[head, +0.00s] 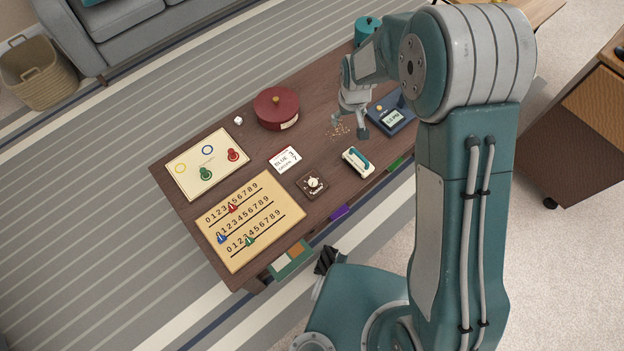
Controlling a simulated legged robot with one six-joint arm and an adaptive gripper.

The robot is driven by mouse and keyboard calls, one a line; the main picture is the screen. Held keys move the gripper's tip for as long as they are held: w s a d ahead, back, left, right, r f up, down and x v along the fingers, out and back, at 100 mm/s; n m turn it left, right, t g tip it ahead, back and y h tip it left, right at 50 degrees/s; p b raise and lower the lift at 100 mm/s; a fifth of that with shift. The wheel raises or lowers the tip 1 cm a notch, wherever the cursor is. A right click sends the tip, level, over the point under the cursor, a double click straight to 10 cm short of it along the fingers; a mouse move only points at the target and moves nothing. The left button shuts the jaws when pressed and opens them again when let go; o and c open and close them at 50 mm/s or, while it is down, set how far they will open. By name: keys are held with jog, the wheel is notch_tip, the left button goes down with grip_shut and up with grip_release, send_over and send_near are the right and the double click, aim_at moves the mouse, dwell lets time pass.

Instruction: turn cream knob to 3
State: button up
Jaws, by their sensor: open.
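The cream knob (313,182) sits on a small dark brown square base near the front edge of the wooden table, with pale marks around it. Its pointer and the number it stands at are too small to read. My gripper (349,127) is open and empty, farther back and right of the knob, fingers pointing down over or near a patch of tan crumbs (339,130). It is well apart from the knob.

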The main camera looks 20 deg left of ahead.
aim_at(313, 182)
jog(key=s+a+f+n, duration=0.1)
jog(key=s+a+f, duration=0.1)
jog(key=f, duration=0.8)
jog(key=s+a+f, duration=0.2)
jog(key=f, duration=0.8)
jog(key=s+a+f+n+g, duration=0.1)
jog(key=s+a+f, duration=0.1)
jog(key=f, duration=0.9)
jog(key=shift+a+n+h, duration=0.3)
jog(key=shift+a, duration=0.2)
grip_shut()
